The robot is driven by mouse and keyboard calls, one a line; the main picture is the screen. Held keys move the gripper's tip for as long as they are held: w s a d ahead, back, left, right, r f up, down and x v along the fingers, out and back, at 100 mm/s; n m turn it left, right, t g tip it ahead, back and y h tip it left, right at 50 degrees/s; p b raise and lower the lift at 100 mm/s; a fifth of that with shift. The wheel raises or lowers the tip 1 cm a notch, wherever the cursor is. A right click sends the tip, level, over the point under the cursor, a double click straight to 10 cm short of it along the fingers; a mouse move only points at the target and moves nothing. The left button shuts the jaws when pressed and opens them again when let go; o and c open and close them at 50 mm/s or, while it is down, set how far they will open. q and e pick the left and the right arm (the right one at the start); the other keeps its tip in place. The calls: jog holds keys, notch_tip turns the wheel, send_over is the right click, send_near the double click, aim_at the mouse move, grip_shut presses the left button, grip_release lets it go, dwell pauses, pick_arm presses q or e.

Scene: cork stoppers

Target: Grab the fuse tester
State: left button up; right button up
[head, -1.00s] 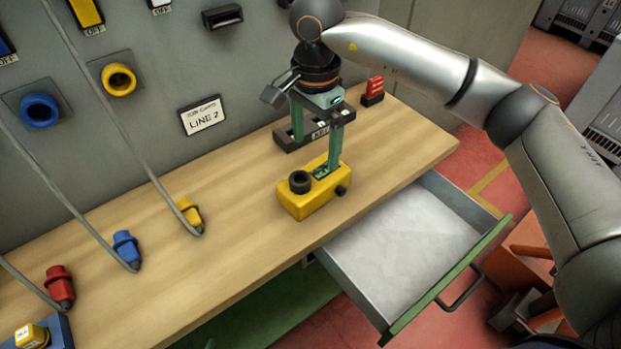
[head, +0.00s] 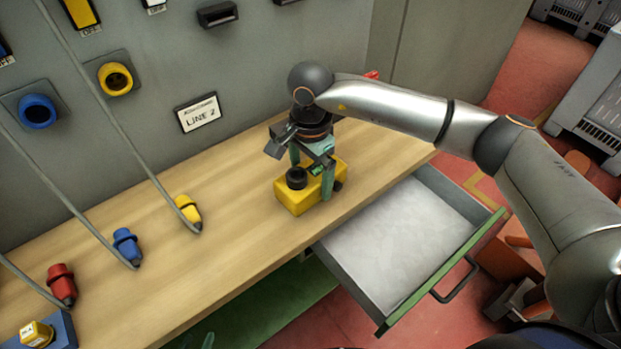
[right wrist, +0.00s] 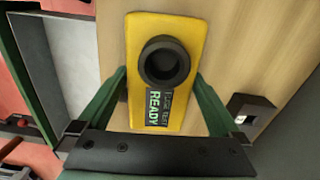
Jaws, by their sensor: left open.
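The yellow fuse tester (head: 291,203), with a black dial on top, stands on the wooden bench near its front edge. It also fills the middle of the right wrist view (right wrist: 145,25), where its small display reads "READY". My right gripper (head: 311,180) is over the tester, pointing down. Its green fingers are apart, one on each side of the yellow body (right wrist: 162,75); firm contact is not visible. The far finger is partly hidden behind the dial.
An open, empty drawer (head: 400,240) juts out below the bench (head: 160,270), right of the tester. Yellow (head: 188,209), blue (head: 126,245) and red (head: 61,284) cabled plugs lie along the bench to the left. A grey panel (head: 260,70) with sockets stands behind.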

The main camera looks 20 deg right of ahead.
jog(key=shift+r, duration=0.1)
jog(key=c, duration=1.5)
jog(key=shift+o, duration=0.2)
